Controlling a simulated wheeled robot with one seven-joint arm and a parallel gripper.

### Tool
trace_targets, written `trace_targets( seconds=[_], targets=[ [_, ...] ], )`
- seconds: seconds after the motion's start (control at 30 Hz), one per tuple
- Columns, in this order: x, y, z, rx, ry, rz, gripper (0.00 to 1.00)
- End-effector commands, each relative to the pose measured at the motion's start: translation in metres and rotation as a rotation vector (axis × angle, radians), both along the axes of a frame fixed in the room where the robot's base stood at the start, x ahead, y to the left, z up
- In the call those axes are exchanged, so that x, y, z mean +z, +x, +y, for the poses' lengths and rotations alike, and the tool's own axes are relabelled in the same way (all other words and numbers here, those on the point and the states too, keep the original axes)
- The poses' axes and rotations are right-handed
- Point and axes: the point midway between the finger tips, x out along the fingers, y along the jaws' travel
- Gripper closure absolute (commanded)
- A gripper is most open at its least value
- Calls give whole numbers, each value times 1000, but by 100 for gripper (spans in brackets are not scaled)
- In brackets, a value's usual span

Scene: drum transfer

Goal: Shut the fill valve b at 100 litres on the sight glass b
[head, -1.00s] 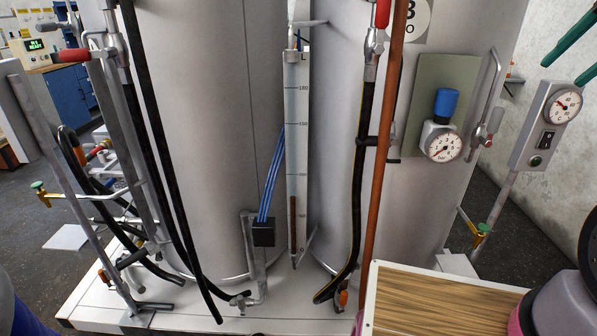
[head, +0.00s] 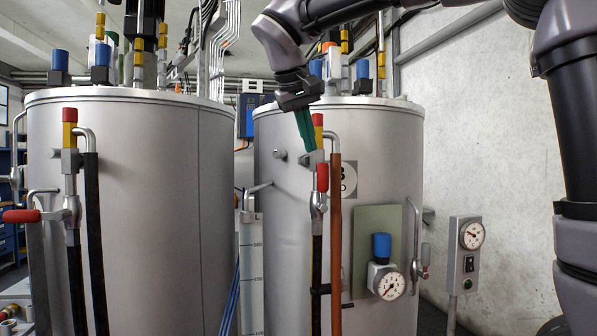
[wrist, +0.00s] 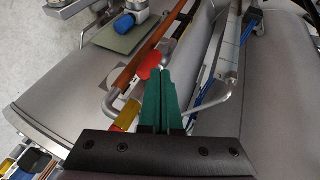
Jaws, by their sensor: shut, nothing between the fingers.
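The fill valve b (head: 318,205) is on the black hose at the front of the right tank, which bears a partly hidden round sign. Its red handle (head: 322,177) stands upright along the pipe; the red handle also shows in the wrist view (wrist: 149,65). My gripper (head: 313,150) has green fingers, shut and empty, pointing down just above the handle. In the wrist view the fingertips (wrist: 160,72) appear right by the handle; I cannot tell whether they touch. The sight glass b (head: 250,275) stands between the tanks; its lower part and liquid level are out of view.
An orange-brown pipe (head: 335,240) runs close right of the valve. A pressure gauge (head: 391,285) with a blue knob sits further right, near a switch box (head: 465,255). The left tank (head: 150,200) has another red-handled valve (head: 22,216). A bent grey tube (head: 258,187) juts out near the sight glass.

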Motion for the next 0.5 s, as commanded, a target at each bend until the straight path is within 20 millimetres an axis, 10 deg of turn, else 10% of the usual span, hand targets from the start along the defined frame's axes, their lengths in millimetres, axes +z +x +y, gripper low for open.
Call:
trace_targets(
  seconds=[0.2, 0.5],
  targets=[
    [9, -4, 49, 22, -44, -56, 100],
    [-23, 19, 39, 21, -49, -57, 100]
  ],
)
